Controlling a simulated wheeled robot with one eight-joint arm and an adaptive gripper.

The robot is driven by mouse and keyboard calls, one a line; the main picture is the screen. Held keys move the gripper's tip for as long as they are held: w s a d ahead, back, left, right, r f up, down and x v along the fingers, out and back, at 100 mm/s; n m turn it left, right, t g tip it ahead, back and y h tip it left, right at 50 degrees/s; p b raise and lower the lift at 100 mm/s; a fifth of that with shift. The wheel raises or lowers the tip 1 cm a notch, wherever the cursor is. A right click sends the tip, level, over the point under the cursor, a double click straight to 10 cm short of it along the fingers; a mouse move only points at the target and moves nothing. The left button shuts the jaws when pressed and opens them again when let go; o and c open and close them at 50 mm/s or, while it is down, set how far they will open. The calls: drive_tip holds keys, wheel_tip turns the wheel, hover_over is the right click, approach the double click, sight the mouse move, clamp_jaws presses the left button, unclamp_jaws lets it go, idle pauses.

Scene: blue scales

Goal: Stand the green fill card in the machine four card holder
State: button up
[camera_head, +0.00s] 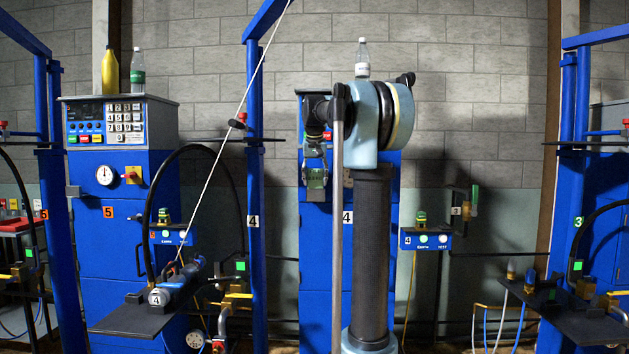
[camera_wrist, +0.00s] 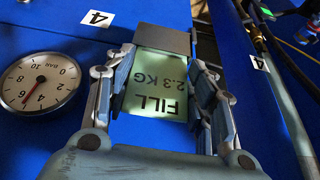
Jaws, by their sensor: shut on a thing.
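The fill card (camera_wrist: 160,88) is pale green and reads "FILL 2.3 KG", upside down in the wrist view. My gripper (camera_wrist: 165,100) is shut on it, with one finger on each side. A dark grey block (camera_wrist: 163,38), perhaps the card holder, lies at the card's far edge. I cannot tell whether the card is inside it or only in front of it. In the head view my gripper (camera_head: 317,182) hangs in front of the blue machine four cabinet (camera_head: 313,250), which my arm partly hides.
A round pressure gauge (camera_wrist: 40,82) is left of my gripper on the blue face. A dark hose (camera_wrist: 275,55) runs down the right. In the head view a clear bottle (camera_head: 362,60) shows above my arm.

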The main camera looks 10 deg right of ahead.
drive_tip(key=shift+f, duration=0.65)
idle(0.3)
drive_tip(key=o, duration=1)
drive_tip(key=shift+r, duration=0.1)
drive_tip(key=v, duration=1.1)
drive_tip(key=shift+s+r, duration=0.15)
drive_tip(key=shift+r, duration=0.15)
drive_tip(key=s+f+n, duration=0.1)
drive_tip(key=s+f, duration=1.3)
drive_tip(key=f, duration=0.2)
drive_tip(key=s+f+g, duration=0.1)
drive_tip(key=s+f, duration=1.3)
drive_tip(key=f, duration=0.2)
drive_tip(key=s+f+n+g+y, duration=0.1)
drive_tip(key=s+f, duration=1.2)
drive_tip(key=f, duration=0.4)
drive_tip(key=shift+s+d+n, duration=0.25)
drive_tip(key=shift+s+n, duration=0.05)
drive_tip(key=shift+s, duration=0.1)
